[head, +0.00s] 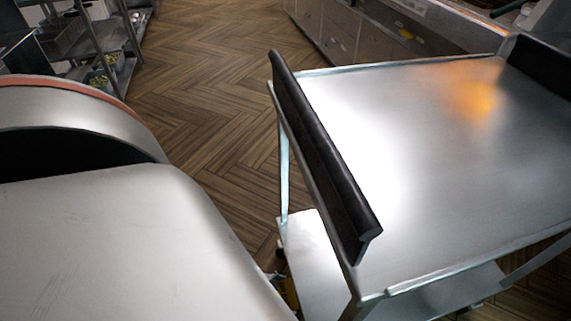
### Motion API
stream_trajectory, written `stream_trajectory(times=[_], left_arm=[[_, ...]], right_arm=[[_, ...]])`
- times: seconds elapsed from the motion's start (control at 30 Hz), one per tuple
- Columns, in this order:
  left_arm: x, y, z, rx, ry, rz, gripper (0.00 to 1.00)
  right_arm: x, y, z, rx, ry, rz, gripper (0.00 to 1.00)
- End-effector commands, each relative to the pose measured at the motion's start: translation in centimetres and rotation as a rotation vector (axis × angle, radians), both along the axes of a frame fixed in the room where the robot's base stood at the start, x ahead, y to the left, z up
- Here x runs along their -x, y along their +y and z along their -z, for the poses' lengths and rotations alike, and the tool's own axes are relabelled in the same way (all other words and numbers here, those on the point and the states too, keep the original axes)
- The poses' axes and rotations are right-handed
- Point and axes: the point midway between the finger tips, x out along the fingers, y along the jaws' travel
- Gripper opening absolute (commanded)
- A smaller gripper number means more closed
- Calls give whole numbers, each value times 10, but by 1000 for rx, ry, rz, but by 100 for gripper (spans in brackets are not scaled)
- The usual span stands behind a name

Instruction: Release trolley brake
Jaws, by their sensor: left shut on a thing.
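The trolley (430,150) has a shiny metal top and fills the right half of the head view. A black handle bar (320,155) runs along its left end, and a second dark bar is at its far right. A lower metal shelf (312,255) shows under the top. My left arm covers the lower left. A small dark and yellow patch (286,290) shows low between my arm and the trolley's near left leg, where my left gripper is shut on the brake. The fingertips and most of the brake are hidden. My right gripper is not in view.
Wood herringbone floor (205,85) is clear beyond the trolley's left side. A metal rack (105,50) with containers stands at the upper left. A counter with drawers (345,35) runs along the back right, close behind the trolley.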

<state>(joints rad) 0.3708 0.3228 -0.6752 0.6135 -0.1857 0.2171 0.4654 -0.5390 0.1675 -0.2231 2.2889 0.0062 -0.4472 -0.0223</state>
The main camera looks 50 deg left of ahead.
Motion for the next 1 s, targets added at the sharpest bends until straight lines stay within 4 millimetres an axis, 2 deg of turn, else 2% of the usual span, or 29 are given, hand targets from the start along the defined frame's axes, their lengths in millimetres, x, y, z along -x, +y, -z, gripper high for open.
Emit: stream_trajectory(times=[0.5,0.53,0.57,1.0], left_arm=[[5,1,-1,-6,14,-3,44],[5,1,-1,-6,14,-3,91],[5,1,-1,-6,14,-3,99],[6,1,-3,-6,13,-1,100]], right_arm=[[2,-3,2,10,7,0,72],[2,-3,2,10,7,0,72],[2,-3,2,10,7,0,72],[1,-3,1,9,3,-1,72]])
